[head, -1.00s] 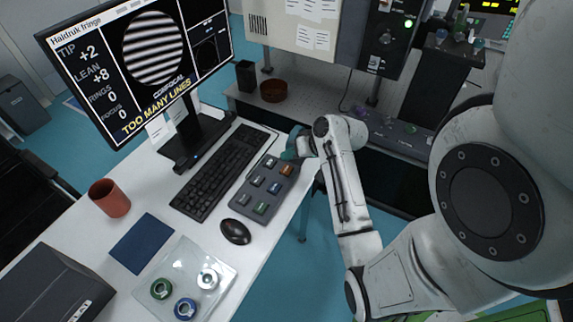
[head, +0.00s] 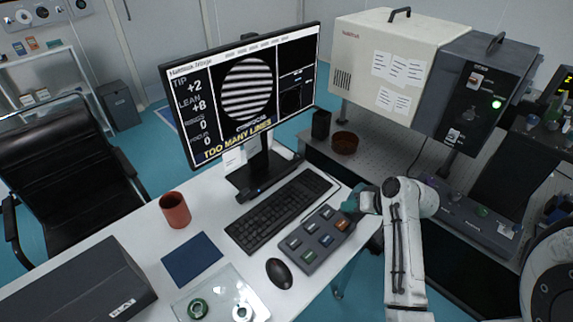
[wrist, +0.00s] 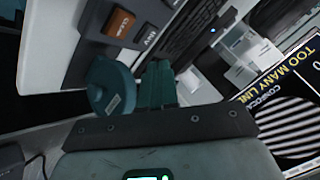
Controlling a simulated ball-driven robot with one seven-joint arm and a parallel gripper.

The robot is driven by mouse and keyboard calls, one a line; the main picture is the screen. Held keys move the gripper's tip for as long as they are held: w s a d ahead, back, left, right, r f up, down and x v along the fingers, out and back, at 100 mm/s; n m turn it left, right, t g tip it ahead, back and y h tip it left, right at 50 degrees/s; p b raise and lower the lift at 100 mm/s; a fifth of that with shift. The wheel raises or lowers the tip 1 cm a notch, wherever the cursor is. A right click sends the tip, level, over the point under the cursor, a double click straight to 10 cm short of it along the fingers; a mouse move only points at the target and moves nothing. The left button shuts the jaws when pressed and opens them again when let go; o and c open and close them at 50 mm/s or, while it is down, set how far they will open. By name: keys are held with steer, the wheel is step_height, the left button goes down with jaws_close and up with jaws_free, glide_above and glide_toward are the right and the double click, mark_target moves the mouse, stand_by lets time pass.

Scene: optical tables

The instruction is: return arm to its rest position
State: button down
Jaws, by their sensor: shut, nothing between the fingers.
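My gripper (head: 353,203) has teal fingers and is at the right edge of the white desk, beside the grey button box (head: 316,239). In the wrist view my gripper (wrist: 158,82) is shut and empty, close to the button box (wrist: 92,52) with its orange key (wrist: 118,23). I cannot tell whether it touches the box. In the head view my arm reaches in from the lower right, its white links beyond the desk's edge.
The desk holds a monitor (head: 250,88), keyboard (head: 279,212), mouse (head: 279,273), red-brown cup (head: 175,210), blue pad (head: 192,259) and clear tray (head: 219,299). A bench with a cream box (head: 385,62) stands behind. Blue floor shows right of the desk.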

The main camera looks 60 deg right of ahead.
steer(key=w+a+n, duration=0.1)
steer(key=a, duration=0.2)
steer(key=a+f+n+g+y, duration=0.1)
steer(key=a, duration=0.2)
steer(key=w+a+f+g, duration=0.1)
steer(key=a, duration=0.3)
steer(key=shift+w+a+f+n+y, duration=0.1)
steer(key=shift+w+f+n+y, duration=0.2)
steer(key=shift+n+y, duration=0.1)
steer(key=a, duration=0.2)
steer(key=a+n+g, duration=0.1)
steer(key=a, duration=0.2)
steer(key=a+f+n+g, duration=0.1)
steer(key=a, duration=0.1)
steer(key=shift+s+a+y, duration=0.15)
steer(key=shift+s+y, duration=0.15)
steer(key=a, duration=0.2)
steer(key=s+a+n+g, duration=0.1)
steer(key=a, duration=0.1)
steer(key=s+a+n+g, duration=0.1)
steer(key=a, duration=0.1)
steer(key=shift+s, duration=0.25)
steer(key=s+a+r+n+g+h, duration=0.1)
steer(key=s+a+n+g, duration=0.1)
steer(key=s+a+n, duration=0.1)
steer(key=shift+s+a, duration=0.85)
steer(key=shift+a, duration=0.15)
